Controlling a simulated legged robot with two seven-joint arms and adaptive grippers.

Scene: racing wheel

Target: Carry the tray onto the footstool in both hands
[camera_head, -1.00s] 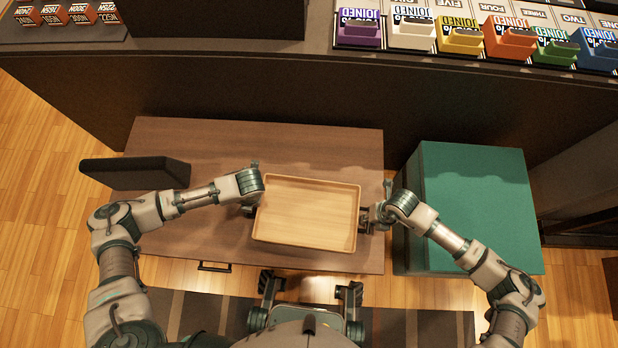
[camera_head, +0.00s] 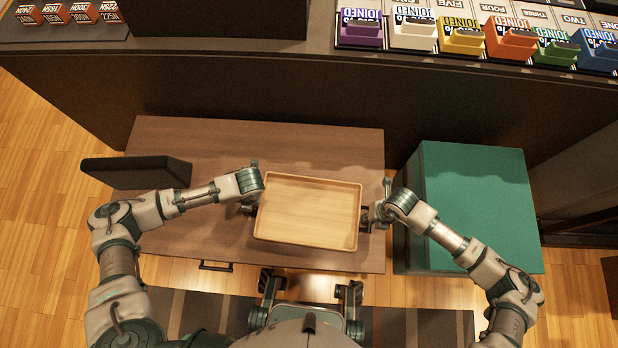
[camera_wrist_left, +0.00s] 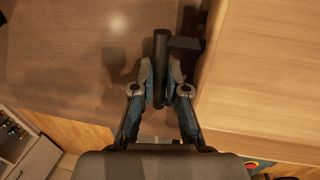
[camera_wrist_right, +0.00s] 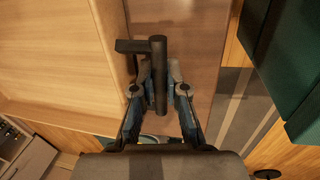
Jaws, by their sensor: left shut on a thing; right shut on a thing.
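A shallow, empty light-wood tray (camera_head: 308,212) is over the brown low table in the head view. Its side shows at the right of the left wrist view (camera_wrist_left: 265,75) and at the left of the right wrist view (camera_wrist_right: 60,60). My left gripper (camera_head: 250,208) is shut on the black left handle (camera_wrist_left: 160,60). My right gripper (camera_head: 368,217) is shut on the black right handle (camera_wrist_right: 158,70). The tray looks level; I cannot tell how high it is above the table. The green footstool (camera_head: 475,205) stands right of the table, its top bare.
The brown table (camera_head: 165,235) lies under the tray, with a dark flat panel (camera_head: 135,172) at its left. A long dark counter (camera_head: 330,75) runs behind, carrying coloured boxes (camera_head: 510,40). A narrow gap separates table and footstool.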

